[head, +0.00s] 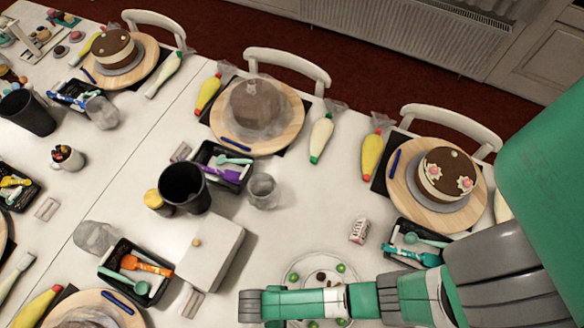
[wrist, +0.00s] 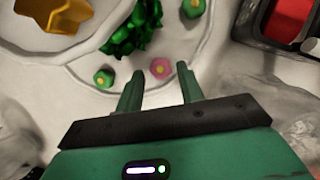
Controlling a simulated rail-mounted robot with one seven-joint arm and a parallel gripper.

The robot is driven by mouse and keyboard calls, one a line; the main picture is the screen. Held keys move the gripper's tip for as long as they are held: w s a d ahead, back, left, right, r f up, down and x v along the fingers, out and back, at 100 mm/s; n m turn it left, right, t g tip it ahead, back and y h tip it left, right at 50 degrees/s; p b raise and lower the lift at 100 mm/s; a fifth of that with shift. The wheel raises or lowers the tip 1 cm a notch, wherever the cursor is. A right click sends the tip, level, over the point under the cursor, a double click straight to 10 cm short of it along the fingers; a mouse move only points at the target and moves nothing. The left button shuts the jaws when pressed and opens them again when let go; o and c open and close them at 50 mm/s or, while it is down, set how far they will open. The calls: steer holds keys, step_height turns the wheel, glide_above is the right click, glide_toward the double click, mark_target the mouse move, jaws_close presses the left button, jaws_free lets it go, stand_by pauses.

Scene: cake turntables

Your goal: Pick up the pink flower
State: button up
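The pink flower (wrist: 160,68) is a small decoration with a yellow centre. It lies on a white plate (wrist: 207,58) in the wrist view. My gripper (wrist: 161,77) is open, with one green finger to each side of the flower in the picture. No contact between fingers and flower shows, and I cannot tell the height gap. In the head view my arm covers part of the plate (head: 292,273), and I cannot make out this flower or my fingertips there.
Green flowers (wrist: 104,78) and a ruffled green piece (wrist: 135,25) lie near the pink flower. A gold star (wrist: 55,15) is at upper left. A black tray (head: 401,243) and a small labelled box (head: 359,230) stand near the plate. A cake (head: 446,174) with pink flowers stands at right.

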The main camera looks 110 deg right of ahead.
steer(key=shift+x, duration=0.95)
steer(key=c, duration=0.7)
step_height(320, 180, up, 18)
steer(key=p, duration=0.3)
